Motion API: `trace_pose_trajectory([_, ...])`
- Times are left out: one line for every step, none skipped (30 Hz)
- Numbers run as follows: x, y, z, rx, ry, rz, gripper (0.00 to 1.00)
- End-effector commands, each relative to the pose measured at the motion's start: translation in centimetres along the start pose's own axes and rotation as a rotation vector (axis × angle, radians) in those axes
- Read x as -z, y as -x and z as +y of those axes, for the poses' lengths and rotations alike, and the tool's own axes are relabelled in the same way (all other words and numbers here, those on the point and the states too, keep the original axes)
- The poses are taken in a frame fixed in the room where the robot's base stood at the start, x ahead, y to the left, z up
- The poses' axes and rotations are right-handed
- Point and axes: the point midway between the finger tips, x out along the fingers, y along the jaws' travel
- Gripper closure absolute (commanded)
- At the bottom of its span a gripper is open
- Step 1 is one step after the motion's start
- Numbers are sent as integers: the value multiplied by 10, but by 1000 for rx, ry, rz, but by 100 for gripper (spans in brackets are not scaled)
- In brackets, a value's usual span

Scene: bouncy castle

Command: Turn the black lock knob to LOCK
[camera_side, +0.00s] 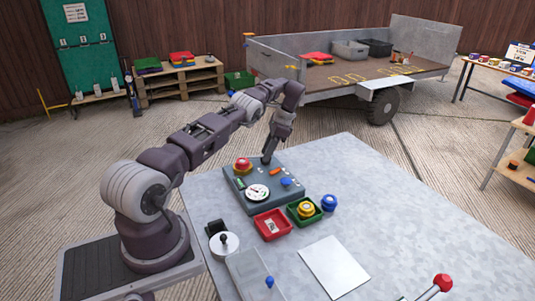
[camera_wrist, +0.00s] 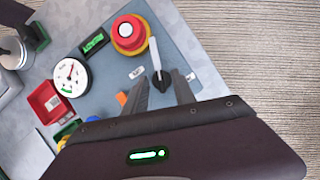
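The grey control panel (camera_side: 276,198) lies on the table, and its face also shows in the wrist view (camera_wrist: 112,72). The black lock knob (camera_wrist: 161,82) sits on the panel with a long white bar (camera_wrist: 153,52) extending from it toward the top of the picture. A small white label (camera_wrist: 136,73) lies left of the knob; its text is too small to read. My gripper (camera_wrist: 161,76) is open, one finger on each side of the knob. Contact cannot be told. In the side view my gripper (camera_side: 267,158) points down at the panel's far edge and hides the knob.
The panel also carries a gauge (camera_wrist: 70,76), a green display (camera_wrist: 93,42) and an orange part (camera_wrist: 121,98). Red (camera_side: 272,224) and green (camera_side: 304,210) trays stand in front.

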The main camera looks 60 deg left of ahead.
Motion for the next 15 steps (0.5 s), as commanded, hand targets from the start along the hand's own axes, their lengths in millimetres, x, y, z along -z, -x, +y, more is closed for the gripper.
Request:
trace_pose_trajectory([-3, 9, 0, 1, 0, 3, 68])
trace_pose_trajectory([-5, 16, 0, 2, 0, 3, 68])
trace_pose_trajectory([-9, 25, 0, 3, -1, 3, 68])
trace_pose_trajectory([-12, 32, -1, 5, 0, 3, 68])
trace_pose_trajectory([-16, 40, 0, 4, 0, 2, 68])
trace_pose_trajectory([-20, 50, -1, 6, 1, 2, 68])
trace_pose_trajectory([-23, 58, -1, 7, 1, 3, 68])
trace_pose_trajectory([-26, 66, 0, 7, -1, 2, 68])
trace_pose_trajectory([-28, 68, 0, 3, 0, -4, 68])
trace_pose_trajectory([-29, 70, 0, 3, 0, -4, 68])
trace_pose_trajectory([-31, 73, 0, 3, 0, -3, 68])
trace_pose_trajectory([-32, 76, 0, 4, 0, -3, 68])
trace_pose_trajectory([-33, 78, 0, 4, 1, -3, 68])
trace_pose_trajectory([-33, 80, 0, 3, 1, -2, 68])
trace_pose_trajectory([-34, 82, 0, 2, 1, -1, 68])
